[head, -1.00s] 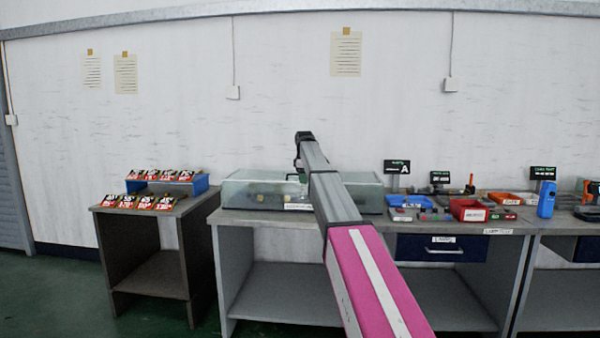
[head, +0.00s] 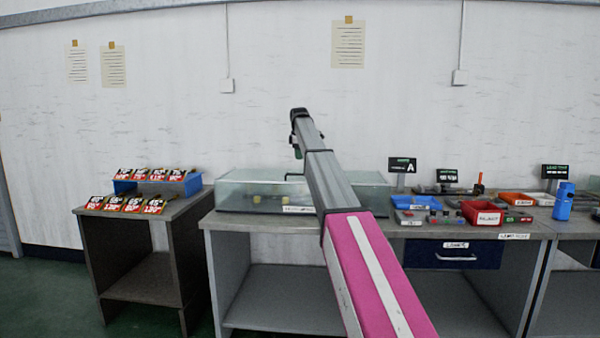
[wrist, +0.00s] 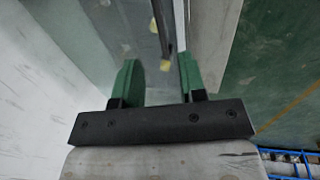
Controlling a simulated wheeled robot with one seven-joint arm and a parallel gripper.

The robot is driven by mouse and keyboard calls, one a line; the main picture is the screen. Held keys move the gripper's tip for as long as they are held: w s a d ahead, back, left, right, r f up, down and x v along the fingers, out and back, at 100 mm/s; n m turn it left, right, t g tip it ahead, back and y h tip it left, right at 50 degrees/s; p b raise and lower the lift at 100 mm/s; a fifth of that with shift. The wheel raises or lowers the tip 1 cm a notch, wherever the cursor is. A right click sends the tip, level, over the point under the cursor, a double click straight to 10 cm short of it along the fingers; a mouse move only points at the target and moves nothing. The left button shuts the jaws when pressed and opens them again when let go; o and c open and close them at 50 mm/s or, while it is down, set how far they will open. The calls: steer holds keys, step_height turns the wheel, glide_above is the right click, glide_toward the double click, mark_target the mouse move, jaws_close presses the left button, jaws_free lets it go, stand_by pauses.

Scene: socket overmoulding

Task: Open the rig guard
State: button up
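The rig guard (head: 232,191) is a long, clear, box-like cover on the grey bench, and it looks closed. Small yellow parts show through it. My arm crosses in front of its middle and hides part of it. My gripper (wrist: 159,72) has two green fingers set apart with nothing held between them. In the wrist view, a thin dark bar (wrist: 163,28) and yellow bits appear beyond the gap. I cannot tell whether a finger touches the guard. In the head view, the green fingers show small, above the guard (head: 297,150).
A blue drawer (head: 420,252) sits under the bench.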

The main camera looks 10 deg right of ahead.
glide_above(303, 180)
steer(key=s+a, duration=0.2)
steer(key=s, duration=0.2)
step_height(303, 180, down, 9)
steer(key=shift+w+d+r, duration=0.1)
steer(key=shift+w+r, duration=0.05)
jaws_close()
